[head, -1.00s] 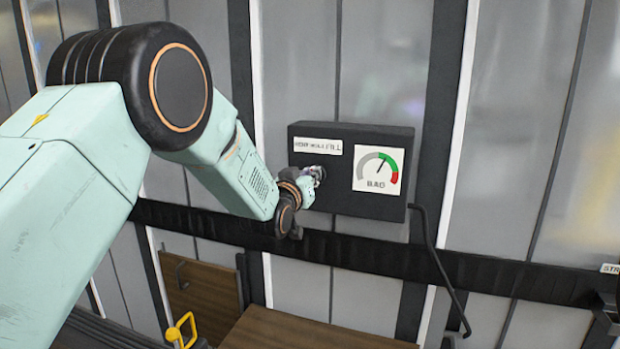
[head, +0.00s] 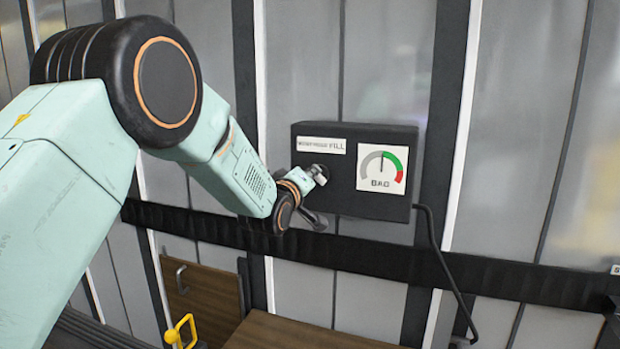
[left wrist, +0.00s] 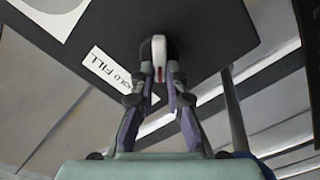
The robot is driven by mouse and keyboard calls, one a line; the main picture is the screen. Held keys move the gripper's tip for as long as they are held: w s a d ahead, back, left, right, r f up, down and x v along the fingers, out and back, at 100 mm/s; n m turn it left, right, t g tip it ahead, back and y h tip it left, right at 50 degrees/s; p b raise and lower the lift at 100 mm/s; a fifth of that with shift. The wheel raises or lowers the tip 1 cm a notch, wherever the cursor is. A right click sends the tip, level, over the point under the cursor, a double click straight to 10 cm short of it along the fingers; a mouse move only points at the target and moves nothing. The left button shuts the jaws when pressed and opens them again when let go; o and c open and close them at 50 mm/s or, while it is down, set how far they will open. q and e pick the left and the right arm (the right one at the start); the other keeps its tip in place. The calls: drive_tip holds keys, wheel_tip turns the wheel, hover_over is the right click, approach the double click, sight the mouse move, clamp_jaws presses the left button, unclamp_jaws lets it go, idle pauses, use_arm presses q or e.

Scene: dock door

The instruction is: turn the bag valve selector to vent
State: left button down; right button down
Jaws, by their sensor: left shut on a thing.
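The black valve box (head: 345,195) is on the wall in the head view, with a white label strip (head: 321,146) whose last word reads FILL. Its dial gauge (head: 381,171) has a needle pointing about straight up, in the grey-green part. My left gripper (head: 318,175) is at the box's left front. In the left wrist view, my left gripper (left wrist: 160,76) is shut on the selector knob (left wrist: 159,46), a pale and dark handle with a red mark. The knob is mostly hidden in the head view. The label (left wrist: 108,68) shows beside it, partly readable. My right gripper is not in view.
A dark rail (head: 390,255) runs across the wall below the box. A black cable (head: 438,255) hangs from the box's right side. A brown wooden panel (head: 205,300) and a yellow handle (head: 181,330) are low on the left.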

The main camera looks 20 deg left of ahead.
use_arm(q)
drive_tip(key=shift+r, duration=0.1)
idle(0.3)
drive_tip(key=c, duration=1.4)
unclamp_jaws()
drive_tip(key=shift+o, duration=0.2)
drive_tip(key=s, duration=1.2)
drive_tip(key=shift+a, duration=0.2)
